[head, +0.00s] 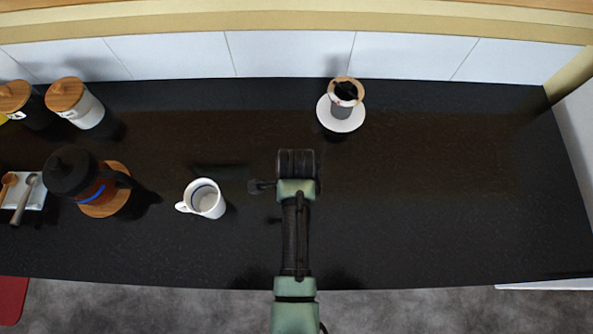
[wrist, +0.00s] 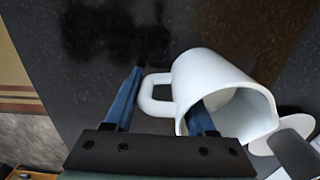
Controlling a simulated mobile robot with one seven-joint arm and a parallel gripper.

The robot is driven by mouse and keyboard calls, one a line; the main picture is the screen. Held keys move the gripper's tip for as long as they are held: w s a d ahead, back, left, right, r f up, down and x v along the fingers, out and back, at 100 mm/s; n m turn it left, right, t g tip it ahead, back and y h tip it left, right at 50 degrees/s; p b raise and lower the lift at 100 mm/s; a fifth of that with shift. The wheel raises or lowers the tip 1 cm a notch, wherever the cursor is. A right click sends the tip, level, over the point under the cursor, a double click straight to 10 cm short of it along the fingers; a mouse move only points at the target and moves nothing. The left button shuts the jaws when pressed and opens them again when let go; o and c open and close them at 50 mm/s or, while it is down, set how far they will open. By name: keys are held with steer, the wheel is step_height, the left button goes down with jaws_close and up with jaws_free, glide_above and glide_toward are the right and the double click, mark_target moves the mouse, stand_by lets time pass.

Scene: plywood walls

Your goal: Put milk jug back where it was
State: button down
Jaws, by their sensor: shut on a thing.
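The milk jug (wrist: 222,82) is white, with a loop handle on its left and its open mouth turned toward the lower right in the wrist view. My gripper (wrist: 168,90) is shut on the jug, its blue fingers either side of the handle, the right one overlapping the jug's mouth. In the head view the white jug (head: 208,200) is left of my arm, mouth up, handle to the left. The grip itself does not show clearly there. I cannot tell whether the jug's base touches the counter.
A dark pot (head: 72,172) on a round wooden board (head: 105,205), wood-lidded jars (head: 82,108) and a small white tray (head: 36,197) with spoons are at left. The right counter (head: 450,200) is clear.

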steer(key=shift+w+f, duration=0.1)
steer(key=shift+c, duration=1.2)
jaws_free()
